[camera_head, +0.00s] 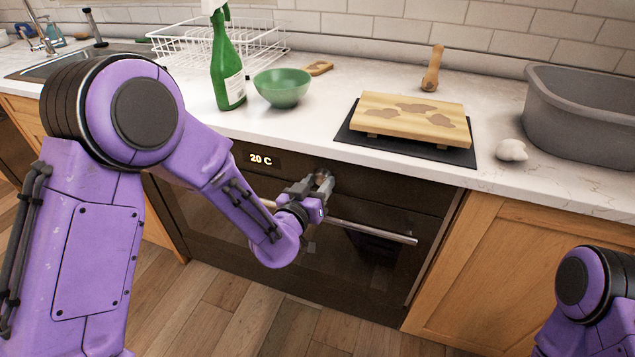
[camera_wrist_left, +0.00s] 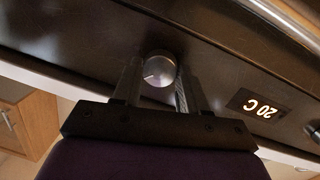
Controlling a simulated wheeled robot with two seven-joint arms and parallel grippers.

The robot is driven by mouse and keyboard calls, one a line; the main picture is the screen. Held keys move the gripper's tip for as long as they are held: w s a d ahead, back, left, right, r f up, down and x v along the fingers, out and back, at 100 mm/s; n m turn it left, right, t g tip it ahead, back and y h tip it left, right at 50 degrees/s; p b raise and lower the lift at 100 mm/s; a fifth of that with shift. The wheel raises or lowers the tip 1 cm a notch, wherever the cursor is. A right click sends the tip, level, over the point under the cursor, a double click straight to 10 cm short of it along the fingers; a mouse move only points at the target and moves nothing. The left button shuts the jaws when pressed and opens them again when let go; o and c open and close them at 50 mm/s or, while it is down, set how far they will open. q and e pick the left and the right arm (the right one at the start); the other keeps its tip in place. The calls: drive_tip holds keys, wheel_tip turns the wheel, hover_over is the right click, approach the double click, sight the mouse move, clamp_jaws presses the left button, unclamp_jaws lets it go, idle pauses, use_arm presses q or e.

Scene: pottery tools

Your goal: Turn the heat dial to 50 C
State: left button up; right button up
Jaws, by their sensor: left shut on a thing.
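The heat dial (camera_wrist_left: 159,68) is a round silver knob with a pointer mark on the oven's dark front panel. In the left wrist view it sits between the two fingers of my left gripper (camera_wrist_left: 158,82), which is shut on it. In the head view my left gripper (camera_head: 322,182) reaches the panel below the counter edge and mostly hides the dial. The lit display (camera_head: 261,159) reads 20 C, left of the gripper; it shows upside down in the left wrist view (camera_wrist_left: 257,106). My right gripper is out of view.
The oven handle bar (camera_head: 375,231) runs below the panel, close under my left gripper. On the counter (camera_head: 310,115) stand a green spray bottle (camera_head: 228,70), a green bowl (camera_head: 282,88), a wooden board (camera_head: 408,118) and a grey tub (camera_head: 580,115). A second knob (camera_wrist_left: 313,130) is partly visible beside the display.

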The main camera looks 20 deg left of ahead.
use_arm(q)
drive_tip(key=shift+m, duration=1.2)
drive_tip(key=shift+p, duration=0.3)
drive_tip(key=o, duration=1.1)
drive_tip(key=shift+c, duration=0.2)
drive_tip(key=s+r+p, duration=0.1)
drive_tip(key=s, duration=0.9)
drive_tip(key=shift+s+a, duration=0.25)
drive_tip(key=shift+a, duration=0.2)
